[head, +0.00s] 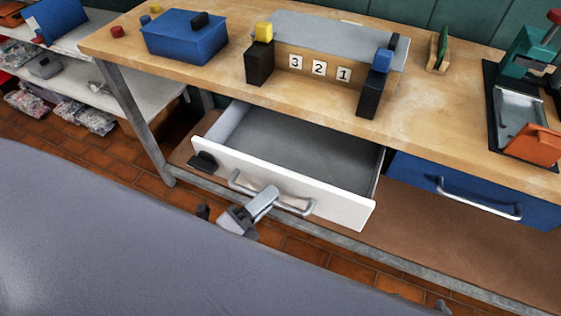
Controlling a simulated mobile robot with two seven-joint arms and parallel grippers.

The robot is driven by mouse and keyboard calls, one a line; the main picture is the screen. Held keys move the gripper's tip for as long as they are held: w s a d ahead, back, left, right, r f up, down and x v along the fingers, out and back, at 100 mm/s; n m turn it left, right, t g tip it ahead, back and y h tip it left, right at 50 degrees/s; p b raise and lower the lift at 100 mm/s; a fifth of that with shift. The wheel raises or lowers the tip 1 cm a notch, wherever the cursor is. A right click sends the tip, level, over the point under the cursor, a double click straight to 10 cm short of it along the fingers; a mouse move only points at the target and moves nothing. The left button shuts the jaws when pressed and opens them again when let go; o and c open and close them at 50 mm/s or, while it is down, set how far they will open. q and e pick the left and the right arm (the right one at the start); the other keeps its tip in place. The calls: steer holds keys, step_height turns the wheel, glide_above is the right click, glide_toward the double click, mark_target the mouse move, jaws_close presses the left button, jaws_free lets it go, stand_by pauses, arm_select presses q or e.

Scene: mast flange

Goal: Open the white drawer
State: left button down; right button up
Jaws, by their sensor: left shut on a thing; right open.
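The white drawer (285,183) under the wooden bench is pulled well out, and its grey inside is empty.
A closed blue drawer (470,200) with its own handle sits to the right under the bench (440,125). On the bench are a blue box (185,38), a stand with number tiles (318,68), and a green and orange device (525,100). The bench leg (135,120) stands left of the white drawer.

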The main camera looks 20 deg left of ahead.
arm_select(q)
steer(key=s+p, duration=0.1)
steer(key=s, duration=0.6)
arm_select(e)
steer(key=shift+a+r, duration=0.1)
steer(key=shift+r, duration=0.85)
arm_select(q)
steer(key=shift+a, duration=0.1)
steer(key=c, duration=1.1)
jaws_free()
steer(key=shift+b+v, duration=0.3)
steer(key=shift+v, duration=3.25)
arm_select(e)
steer(key=shift+f, duration=0.4)
